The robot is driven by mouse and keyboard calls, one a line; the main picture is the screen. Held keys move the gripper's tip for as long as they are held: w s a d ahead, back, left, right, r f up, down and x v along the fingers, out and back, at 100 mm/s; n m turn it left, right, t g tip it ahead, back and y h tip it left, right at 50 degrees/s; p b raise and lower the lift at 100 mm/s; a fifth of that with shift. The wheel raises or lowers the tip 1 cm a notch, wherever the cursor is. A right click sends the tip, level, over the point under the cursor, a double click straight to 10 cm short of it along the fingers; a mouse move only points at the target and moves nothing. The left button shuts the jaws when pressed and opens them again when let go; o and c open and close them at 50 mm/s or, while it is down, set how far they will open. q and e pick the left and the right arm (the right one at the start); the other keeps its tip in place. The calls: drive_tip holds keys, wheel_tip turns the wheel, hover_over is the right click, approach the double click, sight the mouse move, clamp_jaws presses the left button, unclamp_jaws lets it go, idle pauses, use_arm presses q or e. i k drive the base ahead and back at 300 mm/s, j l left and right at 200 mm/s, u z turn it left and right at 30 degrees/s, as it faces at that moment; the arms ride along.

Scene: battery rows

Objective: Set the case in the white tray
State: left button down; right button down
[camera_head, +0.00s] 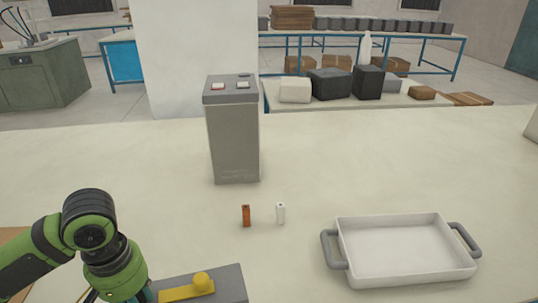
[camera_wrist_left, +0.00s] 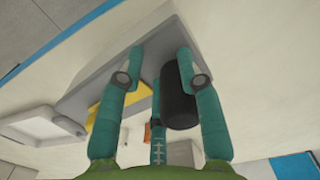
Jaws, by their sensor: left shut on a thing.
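The case appears to be the grey block with a yellow strip and yellow knob (camera_head: 232,283) at the bottom edge of the head view. It also shows in the left wrist view (camera_wrist_left: 85,92). My left gripper (camera_wrist_left: 160,54) is at one end of it, shut on it. A dark rounded cylinder (camera_wrist_left: 180,100) lies between the fingers, close to the right one; I cannot tell whether it is part of the case. In the head view my gripper's fingers are cut off by the lower edge. The white tray (camera_head: 343,244) with grey handles lies empty to the right of the case.
An orange battery (camera_head: 246,216) and a white battery (camera_head: 281,213) stand upright mid-table. A tall grey box (camera_head: 234,140) with two small pads on top stands behind them. The table between case and tray is clear.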

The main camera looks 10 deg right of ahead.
sight(392, 240)
drive_tip(key=k+l+z, duration=0.15)
drive_tip(key=z, duration=0.3)
drive_tip(key=k+l+z, duration=0.15)
drive_tip(key=z, duration=0.35)
drive_tip(key=i+z, duration=0.25)
drive_tip(key=i, duration=0.7)
drive_tip(key=l, duration=0.05)
